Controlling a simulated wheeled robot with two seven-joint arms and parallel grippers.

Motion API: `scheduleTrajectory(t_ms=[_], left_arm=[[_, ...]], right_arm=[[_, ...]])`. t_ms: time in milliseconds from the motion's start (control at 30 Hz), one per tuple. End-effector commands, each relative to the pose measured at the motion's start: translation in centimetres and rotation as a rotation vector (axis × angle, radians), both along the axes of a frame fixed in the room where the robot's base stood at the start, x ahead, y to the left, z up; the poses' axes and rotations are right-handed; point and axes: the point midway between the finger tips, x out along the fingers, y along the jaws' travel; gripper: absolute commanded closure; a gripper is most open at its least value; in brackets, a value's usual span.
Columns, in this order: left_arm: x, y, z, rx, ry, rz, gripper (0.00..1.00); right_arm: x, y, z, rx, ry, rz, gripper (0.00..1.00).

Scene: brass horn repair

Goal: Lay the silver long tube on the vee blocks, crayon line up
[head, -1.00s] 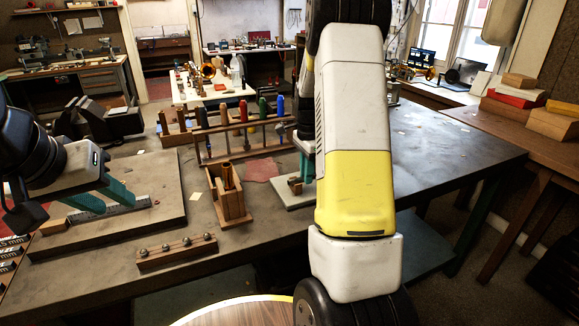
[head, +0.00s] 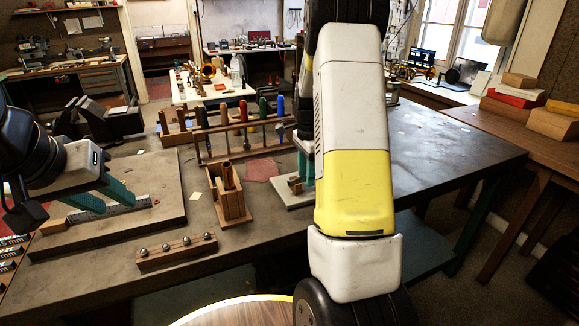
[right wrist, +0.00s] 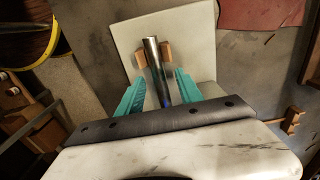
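The silver long tube (right wrist: 156,70) shows in the right wrist view, lying between the two wooden vee-block cheeks (right wrist: 141,60) on a pale plate (right wrist: 190,42). A small blue mark shows near its lower end; I cannot tell whether it is the crayon line. My right gripper (right wrist: 158,90) is open, its teal fingers on either side of the tube with gaps. In the head view my right arm hides the tube; a bit of vee block (head: 295,184) shows.
A rack of coloured-handle tools (head: 240,125) stands behind the plate (head: 290,199). A wooden holder (head: 230,200) and a strip with several steel balls (head: 177,252) stand left of it. The bench (head: 440,160) is mostly clear on the right.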

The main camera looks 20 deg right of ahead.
Motion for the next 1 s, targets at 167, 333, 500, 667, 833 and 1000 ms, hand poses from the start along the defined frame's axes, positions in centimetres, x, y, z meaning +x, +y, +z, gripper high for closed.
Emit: scheduleTrajectory(t_ms=[167,333,500,667,833,1000], left_arm=[[0.0,0.0,0.0,0.0,0.0,0.0,0.64],[0.0,0.0,0.0,0.0,0.0,0.0,0.64],[0.0,0.0,0.0,0.0,0.0,0.0,0.64],[0.0,0.0,0.0,0.0,0.0,0.0,0.64],[0.0,0.0,0.0,0.0,0.0,0.0,0.64],[0.0,0.0,0.0,0.0,0.0,0.0,0.64]], right_arm=[[0.0,0.0,0.1,0.0,0.0,0.0,0.57],[0.1,0.0,1.9,-0.001,-0.004,0.001,0.57],[0.1,0.0,4.9,-0.001,-0.005,0.001,0.57],[0.1,0.0,7.0,-0.001,-0.003,0.001,0.57],[0.0,0.0,7.8,0.0,0.0,0.0,0.57],[0.0,0.0,7.8,0.0,0.001,0.0,0.57]])
